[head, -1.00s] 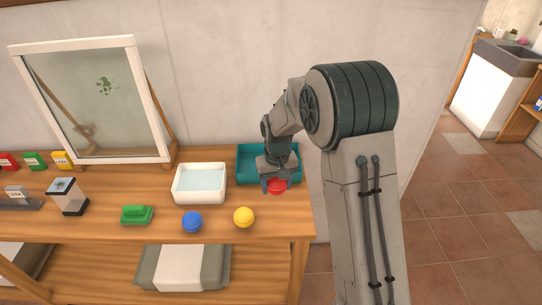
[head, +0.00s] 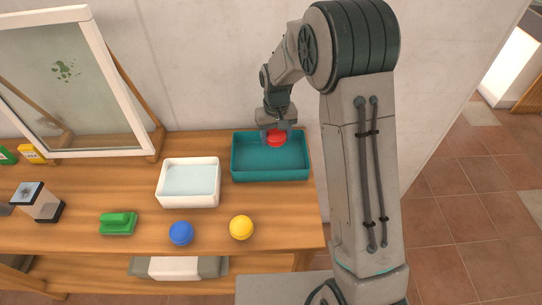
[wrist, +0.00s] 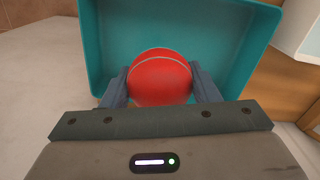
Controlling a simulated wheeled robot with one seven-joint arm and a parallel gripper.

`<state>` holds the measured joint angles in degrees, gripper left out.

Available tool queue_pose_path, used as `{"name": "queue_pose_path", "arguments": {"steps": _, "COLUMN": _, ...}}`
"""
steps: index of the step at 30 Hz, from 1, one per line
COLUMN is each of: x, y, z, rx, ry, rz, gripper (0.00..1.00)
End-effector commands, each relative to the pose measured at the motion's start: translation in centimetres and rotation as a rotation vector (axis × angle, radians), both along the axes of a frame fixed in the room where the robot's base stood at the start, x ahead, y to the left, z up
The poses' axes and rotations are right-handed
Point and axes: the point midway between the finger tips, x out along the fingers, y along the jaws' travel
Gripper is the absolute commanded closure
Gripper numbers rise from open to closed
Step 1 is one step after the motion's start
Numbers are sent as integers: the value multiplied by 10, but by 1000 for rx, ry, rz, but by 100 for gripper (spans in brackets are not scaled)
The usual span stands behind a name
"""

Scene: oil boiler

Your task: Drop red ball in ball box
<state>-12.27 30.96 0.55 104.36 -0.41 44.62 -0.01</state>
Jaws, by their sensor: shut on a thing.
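The red ball (head: 276,138) is held between the fingers of my gripper (head: 275,132). It also shows in the wrist view (wrist: 160,77), with a finger on each side of it. The ball box is a teal open box (head: 270,175) at the right end of the wooden table. My gripper and the ball are over the back part of the box. In the wrist view the teal box (wrist: 230,30) spreads behind the ball, and its floor there is bare. How high the ball is above the floor is hard to tell.
A white basin (head: 189,200) stands left of the teal box. A yellow ball (head: 241,228), a blue ball (head: 181,233) and a green block (head: 118,223) lie near the table's front edge. A framed pane (head: 65,85) stands at the back left.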

Motion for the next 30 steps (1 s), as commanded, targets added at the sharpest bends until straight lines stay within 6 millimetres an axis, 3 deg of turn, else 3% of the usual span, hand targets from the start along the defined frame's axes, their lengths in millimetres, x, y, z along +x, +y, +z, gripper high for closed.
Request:
{"name": "queue_pose_path", "arguments": {"steps": 9, "x": 0, "y": 1, "z": -41, "rx": 0, "ry": 1, "rz": 3, "gripper": 73}}
{"name": "queue_pose_path", "arguments": {"steps": 20, "x": -1, "y": 2, "z": -46, "rx": 0, "ry": 0, "rz": 4, "gripper": 73}}
{"name": "queue_pose_path", "arguments": {"steps": 21, "x": -1, "y": 2, "z": -46, "rx": 0, "ry": 0, "rz": 4, "gripper": 39}}
{"name": "queue_pose_path", "arguments": {"steps": 23, "x": -1, "y": 2, "z": -46, "rx": 0, "ry": 0, "rz": 4, "gripper": 23}}
{"name": "queue_pose_path", "arguments": {"steps": 30, "x": -1, "y": 2, "z": -46, "rx": 0, "ry": 1, "rz": 4, "gripper": 20}}
